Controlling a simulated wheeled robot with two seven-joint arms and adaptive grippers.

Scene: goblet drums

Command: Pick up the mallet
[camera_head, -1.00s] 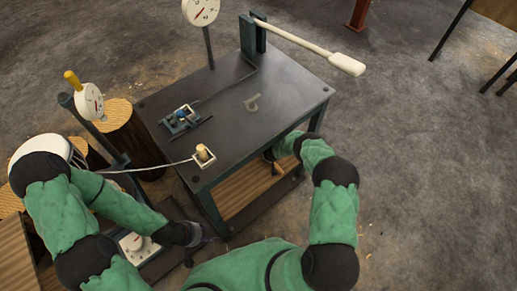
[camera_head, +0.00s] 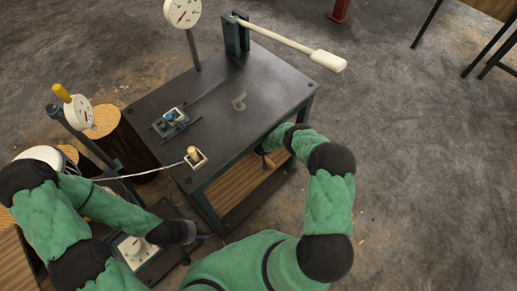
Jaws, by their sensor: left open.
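I cannot surely pick out a mallet. A long pale rod with a thick white end (camera_head: 328,60) slopes out from a blue upright bracket (camera_head: 236,36) at the back of the dark table (camera_head: 215,105); whether it is a mallet or a lever, I cannot tell. My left gripper (camera_head: 198,238) is open, low at the table's front left, beside a box with a white dial (camera_head: 131,246). My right gripper (camera_head: 266,160) is small and dark, under the table's front right edge and partly hidden. Both are well away from the rod.
A small blue clamp-like device (camera_head: 172,122) and a square socket with a wooden peg (camera_head: 195,157) sit on the tabletop. Dial gauges on posts stand at the back (camera_head: 182,12) and left (camera_head: 79,113). Log stumps (camera_head: 123,140) stand at left.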

